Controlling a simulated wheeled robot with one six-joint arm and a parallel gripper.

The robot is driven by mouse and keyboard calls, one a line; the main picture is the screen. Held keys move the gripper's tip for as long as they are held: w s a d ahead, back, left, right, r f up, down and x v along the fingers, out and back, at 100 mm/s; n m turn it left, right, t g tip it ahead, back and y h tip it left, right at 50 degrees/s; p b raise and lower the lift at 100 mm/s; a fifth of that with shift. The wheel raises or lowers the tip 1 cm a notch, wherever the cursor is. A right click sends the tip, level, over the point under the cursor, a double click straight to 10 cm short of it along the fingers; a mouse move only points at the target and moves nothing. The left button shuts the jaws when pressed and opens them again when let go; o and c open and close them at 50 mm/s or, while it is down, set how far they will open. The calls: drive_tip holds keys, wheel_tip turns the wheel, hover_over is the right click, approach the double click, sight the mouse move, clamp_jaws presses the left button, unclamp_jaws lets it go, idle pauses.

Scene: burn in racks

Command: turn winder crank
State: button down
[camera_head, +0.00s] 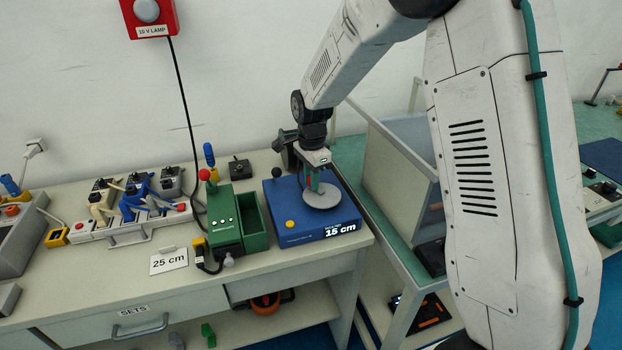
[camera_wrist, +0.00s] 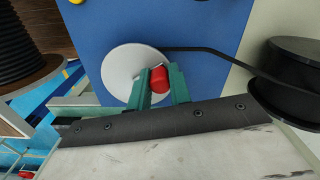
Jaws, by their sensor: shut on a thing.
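The winder is a blue box (camera_head: 351,216) at the right end of the bench, with a display reading "15 cm" on its front. A pale round crank disc (camera_head: 322,196) lies on its top. In the wrist view the disc (camera_wrist: 120,70) carries a red knob (camera_wrist: 159,79) near its edge. My gripper (camera_head: 314,186) reaches down over the disc, and its green fingers (camera_wrist: 160,88) are shut on the red knob. A dark strip (camera_wrist: 205,50) runs from near the disc to a black spool (camera_wrist: 295,60) at the right.
A yellow button (camera_head: 290,224) sits on the box's left part. A green unit (camera_head: 228,222) with a red-topped lever stands left of it. A "25 cm" card (camera_head: 169,260) lies farther left. A grey-sided rack (camera_head: 395,180) stands close on the right, beyond the bench edge.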

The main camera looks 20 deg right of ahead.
drive_tip(key=c, duration=1.3)
unclamp_jaws()
wheel_tip(320, 180, up, 8)
drive_tip(key=shift+f, duration=0.1)
